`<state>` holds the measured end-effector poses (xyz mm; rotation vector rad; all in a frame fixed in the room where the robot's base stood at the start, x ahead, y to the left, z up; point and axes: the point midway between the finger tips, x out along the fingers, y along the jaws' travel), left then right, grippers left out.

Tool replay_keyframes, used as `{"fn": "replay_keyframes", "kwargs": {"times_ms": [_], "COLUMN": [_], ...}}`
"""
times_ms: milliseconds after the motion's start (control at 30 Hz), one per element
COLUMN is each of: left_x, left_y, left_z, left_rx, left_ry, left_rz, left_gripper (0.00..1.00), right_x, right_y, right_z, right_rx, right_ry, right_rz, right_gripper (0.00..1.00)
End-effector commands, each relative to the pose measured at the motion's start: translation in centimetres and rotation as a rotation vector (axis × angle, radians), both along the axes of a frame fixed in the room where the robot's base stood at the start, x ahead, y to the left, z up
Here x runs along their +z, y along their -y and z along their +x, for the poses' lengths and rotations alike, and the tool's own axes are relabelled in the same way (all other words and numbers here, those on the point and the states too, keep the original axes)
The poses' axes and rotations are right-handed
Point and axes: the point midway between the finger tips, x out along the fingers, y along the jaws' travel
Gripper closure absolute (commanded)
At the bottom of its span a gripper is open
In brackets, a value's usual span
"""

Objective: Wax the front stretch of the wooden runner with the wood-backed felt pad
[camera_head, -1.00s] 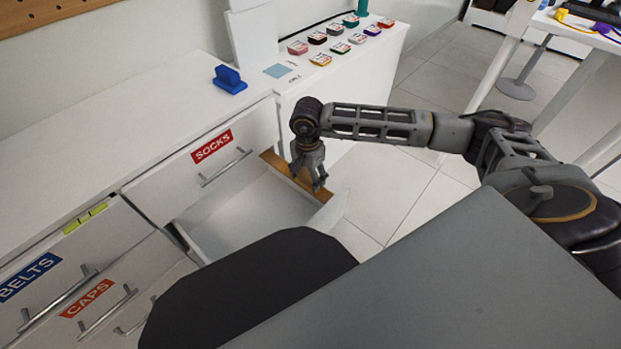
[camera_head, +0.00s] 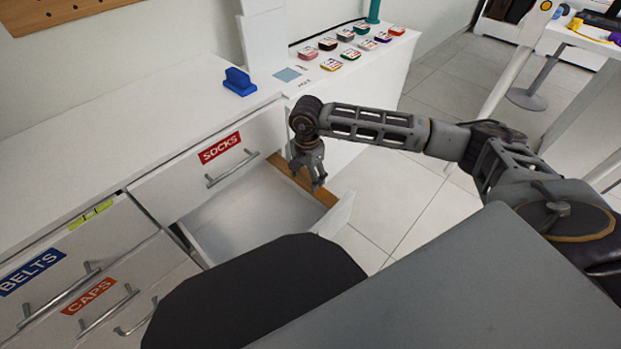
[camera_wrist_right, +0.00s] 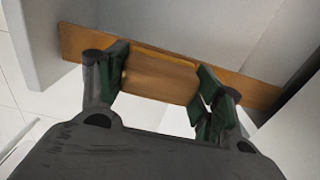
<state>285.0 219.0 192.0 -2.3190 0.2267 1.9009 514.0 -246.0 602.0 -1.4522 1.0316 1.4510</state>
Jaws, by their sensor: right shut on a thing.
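The wooden runner (camera_head: 327,197) is an orange-brown strip along the right side of the open drawer below the SOCKS label. It crosses the right wrist view (camera_wrist_right: 255,92) as a slanting band. My right gripper (camera_head: 313,182) points down at the runner. In the right wrist view its green-padded fingers (camera_wrist_right: 160,88) are shut on a brown wooden block, the wood-backed felt pad (camera_wrist_right: 158,80). The pad lies over the runner; its felt face is hidden, and I cannot tell whether it touches. My left gripper is not in view.
The open drawer (camera_head: 255,215) looks empty. A blue block-like object (camera_head: 238,82) stands on the white cabinet top (camera_head: 120,125). Several small coloured tins (camera_head: 330,65) stand on the white surface behind. Closed drawers labelled BELTS and CAPS (camera_head: 90,296) are at left.

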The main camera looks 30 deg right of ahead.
Motion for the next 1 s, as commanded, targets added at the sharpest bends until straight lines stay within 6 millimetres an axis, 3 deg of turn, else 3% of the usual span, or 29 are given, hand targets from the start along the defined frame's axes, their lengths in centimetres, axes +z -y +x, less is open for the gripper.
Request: {"fn": "replay_keyframes", "kwargs": {"times_ms": [433,1000], "left_x": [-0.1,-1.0], "left_y": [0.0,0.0], "left_z": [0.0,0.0], "left_rx": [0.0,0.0], "left_ry": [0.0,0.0], "left_rz": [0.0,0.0], "left_gripper": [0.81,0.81], "right_x": [-0.1,0.1], "right_y": [-0.1,-1.0], "right_z": [0.2,2.8], "right_rx": [0.001,0.0], "right_ry": [-0.001,-0.001], "right_rz": [0.0,0.0], "right_gripper": [0.62,0.62]}}
